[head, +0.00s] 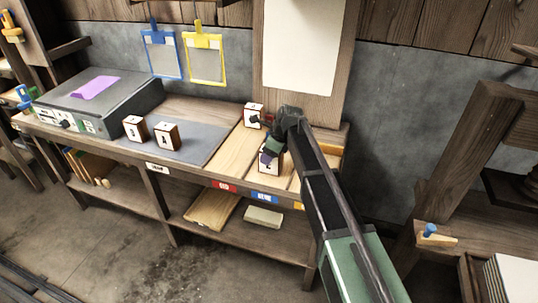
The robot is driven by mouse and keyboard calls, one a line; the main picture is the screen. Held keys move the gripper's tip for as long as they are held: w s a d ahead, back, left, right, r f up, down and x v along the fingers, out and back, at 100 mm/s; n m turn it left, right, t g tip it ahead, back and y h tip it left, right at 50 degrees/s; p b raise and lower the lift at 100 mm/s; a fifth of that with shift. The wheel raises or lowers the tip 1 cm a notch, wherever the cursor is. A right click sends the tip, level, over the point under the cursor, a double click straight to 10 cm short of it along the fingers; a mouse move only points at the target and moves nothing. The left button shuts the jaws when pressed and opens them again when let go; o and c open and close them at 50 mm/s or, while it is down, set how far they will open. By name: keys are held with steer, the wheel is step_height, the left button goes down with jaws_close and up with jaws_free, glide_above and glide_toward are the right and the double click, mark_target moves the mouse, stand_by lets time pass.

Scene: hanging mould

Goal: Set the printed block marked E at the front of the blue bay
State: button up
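A pale, dark-sided printed block (270,163) is at my gripper, over or in the bay behind the blue label (264,197). Its mark is too small to read surely, and my gripper hides its top. My gripper (268,152) reaches down onto it from the right; the fingers are too small and dark to show whether they grip it. I cannot tell if the block rests on the bay floor. Another marked block (254,115) stands at the back of the bays. Two more blocks, the left one (134,128) and the right one (166,136), stand on the grey mat (200,150).
A red label (224,187) marks the bay left of the blue one. A grey box (100,103) with a purple piece on top stands at the bench's left. A white panel (300,45) rises behind the bays. My arm covers the bench's right end.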

steer(key=o, duration=0.3)
steer(key=shift+r, duration=0.1)
steer(key=p+v, duration=1.1)
steer(key=v, duration=0.1)
steer(key=shift+d+r+p, duration=0.1)
steer(key=shift+r+p, duration=0.15)
steer(key=shift+p, duration=0.15)
steer(key=shift+f, duration=0.2)
steer(key=s+d+n+h, duration=0.1)
steer(key=s+d+n, duration=0.4)
steer(key=s+n, duration=0.2)
steer(key=s+d+f+n+h, duration=0.1)
steer(key=s+d+n, duration=0.5)
steer(key=s, duration=0.5)
steer(key=s+d+n+g+h, duration=0.1)
steer(key=s+d+n+h, duration=0.1)
steer(key=s+d+n, duration=0.4)
steer(key=shift+s+f+n, duration=0.15)
steer(key=shift+s+n, duration=0.95)
steer(key=shift+s, duration=0.45)
